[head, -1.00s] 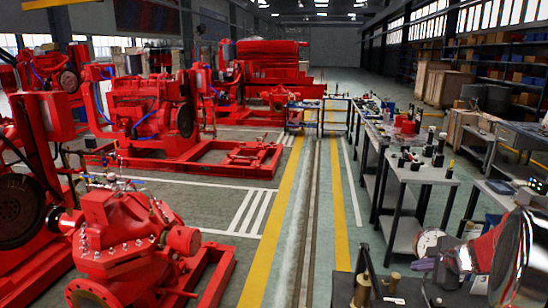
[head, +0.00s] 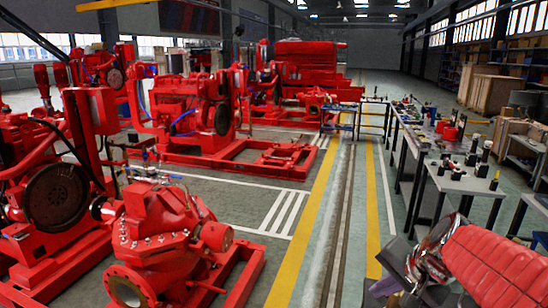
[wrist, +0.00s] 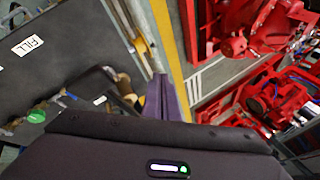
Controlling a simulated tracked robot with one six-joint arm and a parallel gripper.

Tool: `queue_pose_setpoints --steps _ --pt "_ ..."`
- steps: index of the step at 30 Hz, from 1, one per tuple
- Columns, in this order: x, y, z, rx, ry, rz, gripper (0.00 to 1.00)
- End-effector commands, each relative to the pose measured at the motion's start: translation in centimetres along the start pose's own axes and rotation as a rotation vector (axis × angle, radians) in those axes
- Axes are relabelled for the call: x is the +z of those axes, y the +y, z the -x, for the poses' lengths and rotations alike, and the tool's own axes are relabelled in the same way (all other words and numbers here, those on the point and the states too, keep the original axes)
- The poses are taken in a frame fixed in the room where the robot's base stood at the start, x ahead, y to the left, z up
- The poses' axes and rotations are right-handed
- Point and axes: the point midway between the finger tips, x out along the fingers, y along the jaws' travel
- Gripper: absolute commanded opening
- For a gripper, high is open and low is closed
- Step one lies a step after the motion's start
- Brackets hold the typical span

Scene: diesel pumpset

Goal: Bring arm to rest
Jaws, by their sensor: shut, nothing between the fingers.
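My arm comes in from the lower right of the head view as a thick ribbed red section (head: 500,262) with a shiny grey-and-red joint at its left end. It reaches low over the aisle, to the right of the yellow floor line. My gripper (wrist: 167,98) shows in the wrist view as purple fingers pressed together, with nothing between them. They point away above a dark housing with a green light. In the head view the fingers are partly hidden and hard to make out at the bottom edge.
A dark panel (wrist: 80,50) with a FILL label and brass fittings lies left of the fingers in the wrist view. A red pump (head: 165,240) stands at the left. A workbench (head: 455,182) with small parts stands at the right. The marked aisle (head: 335,220) between is clear.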

Motion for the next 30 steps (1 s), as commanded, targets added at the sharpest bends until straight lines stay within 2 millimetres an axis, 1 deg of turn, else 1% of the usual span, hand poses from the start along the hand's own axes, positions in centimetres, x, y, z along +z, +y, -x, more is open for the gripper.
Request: queue_pose_setpoints --steps 1,6,11,18,24,30 --pt "1.4 -0.2 0.6 0.007 -0.001 0.057 0.0" --pt "5.3 0.0 2.3 0.041 -0.006 0.243 0.0" --pt "8.6 0.7 3.7 0.073 -0.004 0.414 0.0" --pt "12.7 2.6 5.6 0.121 0.009 0.663 0.0" --pt "14.9 4.3 6.7 0.158 0.027 0.833 0.0" --pt "15.4 5.0 7.0 0.174 0.034 0.89 0.0"
